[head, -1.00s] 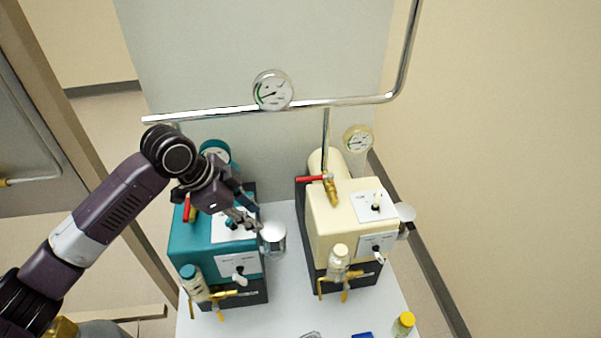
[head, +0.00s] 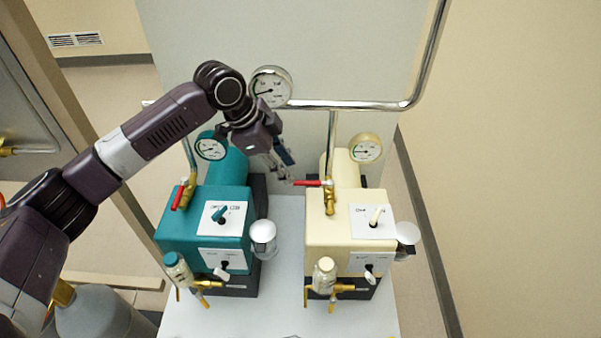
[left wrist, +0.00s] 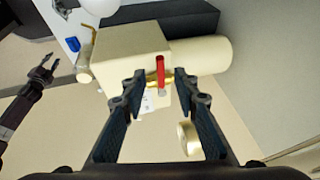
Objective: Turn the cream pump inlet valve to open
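The cream pump (head: 335,235) stands on the right of the white bench. Its inlet valve has a brass body (head: 330,197) on the pipe and a red lever (head: 308,183) pointing left, across the upright pipe. My left gripper (head: 284,168) is just left of and above the lever's end in the head view. In the left wrist view the left gripper (left wrist: 163,86) is open, with the red lever (left wrist: 160,70) showing between its fingertips; I see no clear contact. My right gripper (left wrist: 44,72) shows at the left of the left wrist view, fingers apart and empty.
The teal pump (head: 203,235) stands to the left with its own red-lever valve (head: 179,196). A metal pipe (head: 360,105) with a gauge (head: 270,87) runs behind. The cream gauge (head: 366,148) stands right of the valve.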

